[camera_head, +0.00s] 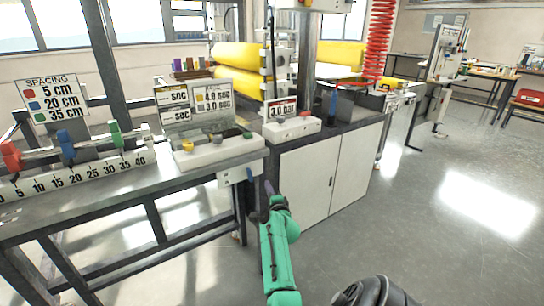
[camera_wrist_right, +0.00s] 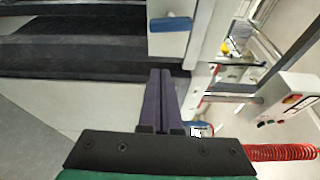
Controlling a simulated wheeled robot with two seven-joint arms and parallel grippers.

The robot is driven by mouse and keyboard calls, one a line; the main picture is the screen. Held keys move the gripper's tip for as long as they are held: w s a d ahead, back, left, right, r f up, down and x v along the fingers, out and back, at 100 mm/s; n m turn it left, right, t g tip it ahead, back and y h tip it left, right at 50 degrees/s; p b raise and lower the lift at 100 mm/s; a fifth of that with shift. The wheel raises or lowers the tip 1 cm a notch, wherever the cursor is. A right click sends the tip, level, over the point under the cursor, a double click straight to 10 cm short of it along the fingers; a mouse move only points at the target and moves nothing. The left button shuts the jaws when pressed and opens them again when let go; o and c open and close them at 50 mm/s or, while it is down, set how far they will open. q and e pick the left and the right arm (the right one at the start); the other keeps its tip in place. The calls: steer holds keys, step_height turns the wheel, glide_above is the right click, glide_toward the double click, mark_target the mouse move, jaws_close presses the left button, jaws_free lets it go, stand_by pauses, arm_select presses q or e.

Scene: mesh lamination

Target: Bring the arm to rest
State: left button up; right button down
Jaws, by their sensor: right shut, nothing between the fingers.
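My right arm is green and comes in from the bottom of the head view, ending in my right gripper (camera_head: 268,188) in front of the machine's white cabinet. In the right wrist view its two purple-grey fingers (camera_wrist_right: 161,75) lie together with nothing between them. The gripper points up toward the bench edge near a small white panel with a blue lever (camera_head: 249,174). I cannot tell from the head view how far the fingers are from that edge. My left gripper is not in view.
A bench with a ruler (camera_head: 75,172) and red, blue and green clamps stands on the left. The control box (camera_head: 217,151) and pressure display (camera_head: 292,129) sit beside yellow rollers (camera_head: 238,57). The white cabinet (camera_head: 330,175) is close by. Open floor (camera_head: 440,230) lies to the right.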

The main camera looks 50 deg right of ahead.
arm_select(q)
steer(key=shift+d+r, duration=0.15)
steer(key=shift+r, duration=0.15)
arm_select(e)
steer(key=shift+s+a+f, duration=0.15)
steer(key=shift+s+a, duration=0.2)
steer(key=shift+s, duration=0.3)
steer(key=shift+s+a+f, duration=0.1)
steer(key=shift+s+a, duration=0.2)
steer(key=shift+s, duration=0.35)
